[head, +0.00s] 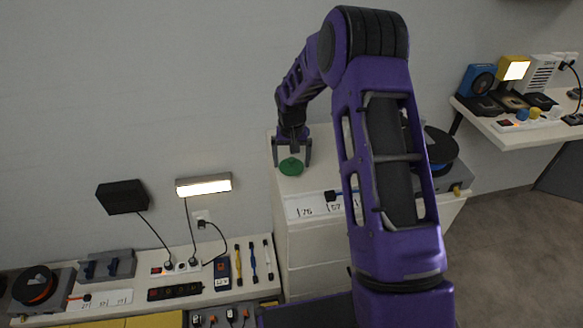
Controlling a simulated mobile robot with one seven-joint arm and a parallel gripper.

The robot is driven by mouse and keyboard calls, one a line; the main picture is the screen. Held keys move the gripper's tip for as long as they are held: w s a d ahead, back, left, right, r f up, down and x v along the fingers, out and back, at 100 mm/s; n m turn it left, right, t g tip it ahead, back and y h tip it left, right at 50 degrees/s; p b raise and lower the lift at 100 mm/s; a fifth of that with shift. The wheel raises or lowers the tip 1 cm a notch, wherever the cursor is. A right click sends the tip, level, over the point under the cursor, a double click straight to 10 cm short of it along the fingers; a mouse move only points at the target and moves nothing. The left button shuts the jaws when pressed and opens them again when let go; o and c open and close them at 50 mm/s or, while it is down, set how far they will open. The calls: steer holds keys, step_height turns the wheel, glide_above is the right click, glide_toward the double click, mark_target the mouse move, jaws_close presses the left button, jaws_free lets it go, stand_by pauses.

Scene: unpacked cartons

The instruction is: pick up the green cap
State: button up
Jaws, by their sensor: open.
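The green cap (291,166) is a small round green piece lying on the pale top of a cabinet (284,186), near its left end. My gripper (291,160) points down over the cap, with its two dark fingers apart. One finger shows on each side, slightly behind or above the cap. The cap looks uncovered and not clamped. I cannot tell the exact height of the fingertips above the surface.
A card with numbers (305,207) lies at the cabinet's front edge. A black round device (440,148) stands farther right, partly behind my arm. A lower bench (130,302) with tools is at left, and a shelf (510,140) with devices is at right.

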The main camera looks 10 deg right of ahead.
mark_target(292, 159)
steer(key=shift+f, duration=0.15)
steer(key=shift+c, duration=0.3)
steer(key=c, duration=1.1)
steer(key=shift+o, duration=0.2)
step_height(292, 159, up, 10)
steer(key=shift+r+p, duration=0.1)
steer(key=shift+p, duration=0.55)
